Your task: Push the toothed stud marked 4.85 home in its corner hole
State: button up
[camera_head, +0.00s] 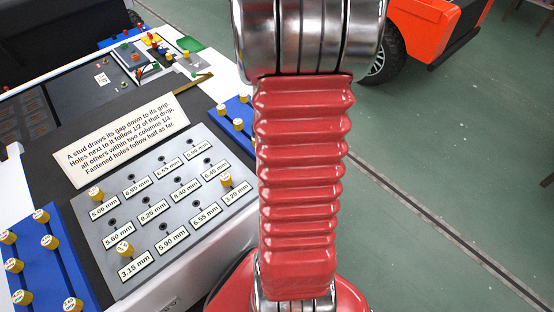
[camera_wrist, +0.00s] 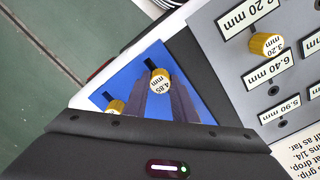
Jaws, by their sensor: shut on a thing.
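The toothed stud marked 4.85 (camera_wrist: 159,81) shows its yellow side and white numbered top in the wrist view. My gripper (camera_wrist: 168,94) is shut on it, with dark fingers at its sides. It is over the blue rack (camera_wrist: 131,79); I cannot tell whether it still sits in the rack or is lifted. The grey plate (camera_head: 120,227) has labelled holes. Yellow studs stand in its corners at 5.05, 3.15 and 3.20 (camera_head: 226,182). The back right corner hole (camera_head: 207,142), labelled 5.90 mm, is empty. My red arm hides the gripper in the head view.
Another stud (camera_wrist: 115,106) stands in the same blue rack. A second blue rack (camera_head: 62,253) with several studs lies left of the plate. A white sign (camera_head: 121,139) stands behind the plate. The green floor to the right is mostly open; an orange vehicle (camera_head: 432,27) stands beyond.

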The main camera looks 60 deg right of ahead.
jog(key=shift+r, duration=2.15)
